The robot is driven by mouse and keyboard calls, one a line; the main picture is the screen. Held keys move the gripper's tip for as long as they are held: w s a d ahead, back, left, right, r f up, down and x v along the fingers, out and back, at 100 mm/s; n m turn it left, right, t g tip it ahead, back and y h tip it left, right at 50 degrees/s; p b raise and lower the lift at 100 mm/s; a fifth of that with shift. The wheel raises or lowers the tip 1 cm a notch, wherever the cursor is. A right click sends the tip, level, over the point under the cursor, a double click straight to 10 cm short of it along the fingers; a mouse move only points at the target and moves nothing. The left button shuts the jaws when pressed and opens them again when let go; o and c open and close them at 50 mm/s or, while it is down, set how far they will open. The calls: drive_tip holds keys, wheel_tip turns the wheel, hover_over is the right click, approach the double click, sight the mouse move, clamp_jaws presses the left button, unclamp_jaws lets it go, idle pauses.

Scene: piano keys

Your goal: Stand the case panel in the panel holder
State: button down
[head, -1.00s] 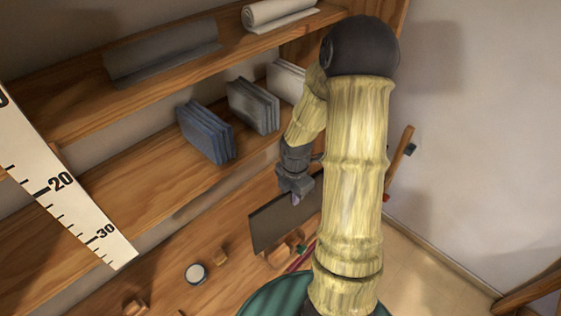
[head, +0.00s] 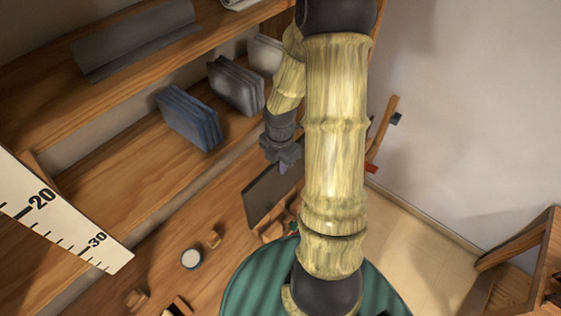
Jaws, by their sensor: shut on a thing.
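The case panel is a flat dark grey sheet (head: 264,198) above the wooden worktop, standing on edge and slanting across the view. My gripper (head: 284,165) is shut on its upper edge, towards the right end. My arm hides the panel's right part. Small wooden blocks (head: 272,233) lie close by the panel's lower edge; I cannot tell whether these are the panel holder, or whether the panel touches them.
A white round jar (head: 191,259) and a small wooden piece (head: 214,240) sit left of the panel. Blue panels (head: 187,118) and grey panels (head: 236,86) stand on the shelf behind. A ruler (head: 65,215) crosses the left. Worktop left of the panel is mostly clear.

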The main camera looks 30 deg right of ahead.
drive_tip(key=f, duration=0.2)
drive_tip(key=b, duration=0.6)
hover_over(280, 191)
drive_tip(key=w, duration=0.1)
drive_tip(key=f, duration=0.5)
drive_tip(key=shift+d+f, duration=0.3)
drive_tip(key=shift+f, duration=0.1)
drive_tip(key=shift+w+f+b, duration=0.25)
drive_tip(key=shift+f+b, duration=0.95)
drive_tip(key=shift+b, duration=0.1)
drive_tip(key=shift+s+d+f+b, duration=0.15)
drive_tip(key=shift+s+f+b, duration=0.05)
drive_tip(key=shift+f+b, duration=0.35)
drive_tip(key=shift+a+f+b, duration=0.25)
drive_tip(key=shift+f+b, duration=0.65)
drive_tip(key=shift+b, duration=0.05)
drive_tip(key=shift+s+d+f+b, duration=0.1)
drive_tip(key=shift+f+b, duration=0.25)
drive_tip(key=shift+f, duration=0.1)
drive_tip(key=shift+f+b, duration=0.5)
drive_tip(key=shift+f, duration=0.25)
drive_tip(key=c, duration=1.4)
unclamp_jaws()
